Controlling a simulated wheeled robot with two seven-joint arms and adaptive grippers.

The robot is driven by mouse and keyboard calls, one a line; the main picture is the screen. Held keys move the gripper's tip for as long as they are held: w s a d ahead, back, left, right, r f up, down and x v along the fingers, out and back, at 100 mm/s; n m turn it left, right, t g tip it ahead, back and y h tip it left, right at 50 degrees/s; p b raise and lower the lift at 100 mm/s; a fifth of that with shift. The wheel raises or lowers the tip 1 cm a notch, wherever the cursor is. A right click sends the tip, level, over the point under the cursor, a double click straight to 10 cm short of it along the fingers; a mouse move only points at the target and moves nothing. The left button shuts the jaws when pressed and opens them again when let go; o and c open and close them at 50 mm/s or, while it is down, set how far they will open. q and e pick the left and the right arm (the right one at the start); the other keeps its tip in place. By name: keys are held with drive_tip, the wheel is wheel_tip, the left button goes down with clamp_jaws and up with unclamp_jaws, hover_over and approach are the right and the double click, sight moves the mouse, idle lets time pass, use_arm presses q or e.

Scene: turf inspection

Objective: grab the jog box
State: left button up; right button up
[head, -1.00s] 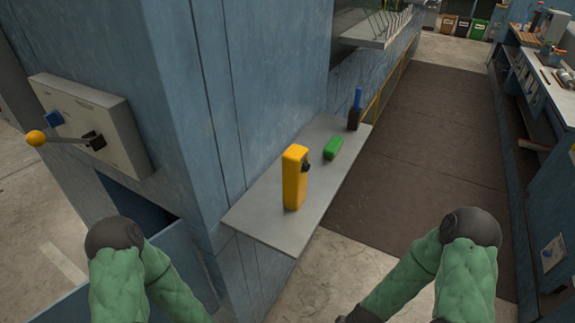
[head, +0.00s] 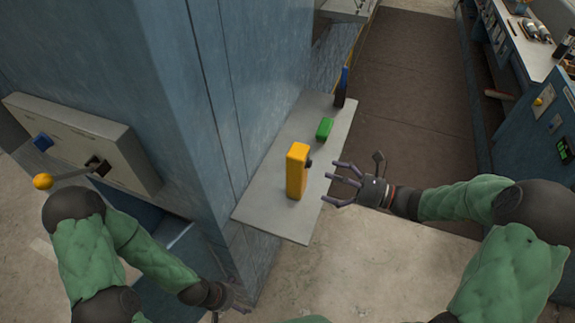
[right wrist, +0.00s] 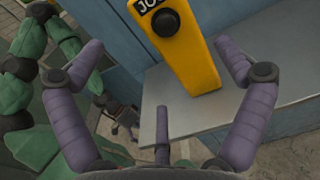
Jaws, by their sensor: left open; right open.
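The yellow jog box (head: 297,171) stands upright on a grey shelf (head: 268,213) that juts from the blue machine. In the right wrist view the jog box (right wrist: 180,50) shows a black knob and a dark label starting "JO". My right gripper (head: 340,182) is open just to the right of the jog box, its fingers pointing toward it with a gap between. In the right wrist view its purple fingers are spread to either side of the box, not touching it. My left gripper (head: 222,308) is low at the bottom, below the shelf and partly cut off by the frame edge.
A green block (head: 324,129) and a dark bottle-like item with a blue top (head: 341,88) stand further back on the shelf. A panel with a yellow-knobbed lever (head: 44,181) is on the left. A workbench (head: 520,45) stands at the right. Open floor lies between.

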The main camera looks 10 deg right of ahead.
sight(305, 168)
drive_tip(key=x, duration=0.4)
drive_tip(key=shift+w+a, duration=0.25)
drive_tip(key=shift+a, duration=0.05)
drive_tip(key=shift+r+b+x, duration=0.15)
drive_tip(key=shift+b+x, duration=0.1)
drive_tip(key=shift+x, duration=1.1)
drive_tip(key=shift+r+b+x, duration=0.15)
drive_tip(key=shift+b+x, duration=0.1)
drive_tip(key=shift+x, duration=1.05)
drive_tip(key=shift+w+d, duration=0.1)
drive_tip(key=shift+w, duration=0.05)
drive_tip(key=c, duration=1.2)
drive_tip(key=shift+c, duration=0.6)
drive_tip(key=shift+r, duration=0.15)
